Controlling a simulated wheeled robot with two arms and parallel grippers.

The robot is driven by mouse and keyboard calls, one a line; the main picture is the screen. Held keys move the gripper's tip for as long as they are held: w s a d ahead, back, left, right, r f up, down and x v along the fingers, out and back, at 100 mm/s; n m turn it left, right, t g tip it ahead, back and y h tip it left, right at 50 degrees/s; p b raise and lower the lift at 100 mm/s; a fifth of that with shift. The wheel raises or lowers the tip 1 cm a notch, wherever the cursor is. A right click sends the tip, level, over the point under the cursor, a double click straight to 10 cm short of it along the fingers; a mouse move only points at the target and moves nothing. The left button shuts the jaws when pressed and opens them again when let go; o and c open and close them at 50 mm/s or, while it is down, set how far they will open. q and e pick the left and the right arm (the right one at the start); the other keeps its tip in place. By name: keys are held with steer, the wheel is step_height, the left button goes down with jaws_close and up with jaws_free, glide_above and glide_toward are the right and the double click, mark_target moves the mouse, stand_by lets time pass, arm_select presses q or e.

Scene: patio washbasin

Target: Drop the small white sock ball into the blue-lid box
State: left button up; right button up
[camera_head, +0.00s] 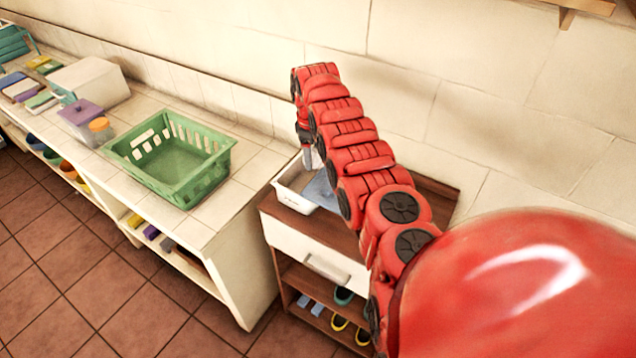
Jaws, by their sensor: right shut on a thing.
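My right arm reaches across the picture from the lower right. My right gripper (308,158) points down over a small white box (292,196) on the wooden cabinet. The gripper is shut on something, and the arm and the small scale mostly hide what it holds. The small white sock ball cannot be made out clearly; only a pale patch shows at the fingertips. A flat blue-grey piece (322,191), perhaps the blue lid, shows at the white box's right side, partly behind my arm. My left gripper is out of view.
The wooden cabinet (440,190) has a white drawer and shoes on shelves below. A green basket (190,192) stands on the tiled counter to the left. The wall rises close behind.

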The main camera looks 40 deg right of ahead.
steer(key=o, duration=1.4)
steer(key=shift+r+b, duration=0.4)
steer(key=shift+b, duration=0.05)
steer(key=r+b, duration=0.1)
steer(key=r, duration=0.1)
steer(key=r+b, duration=0.1)
steer(key=r, duration=0.2)
steer(key=a+r+b, duration=0.1)
steer(key=r, duration=0.2)
steer(key=shift+s+b, duration=0.2)
steer(key=shift+b, duration=0.2)
steer(key=r+p, duration=0.1)
steer(key=r, duration=0.2)
steer(key=r+p, duration=0.4)
steer(key=r, duration=0.1)
steer(key=shift+s+a+r, duration=0.2)
steer(key=shift+s+r, duration=0.05)
steer(key=shift+r, duration=0.05)
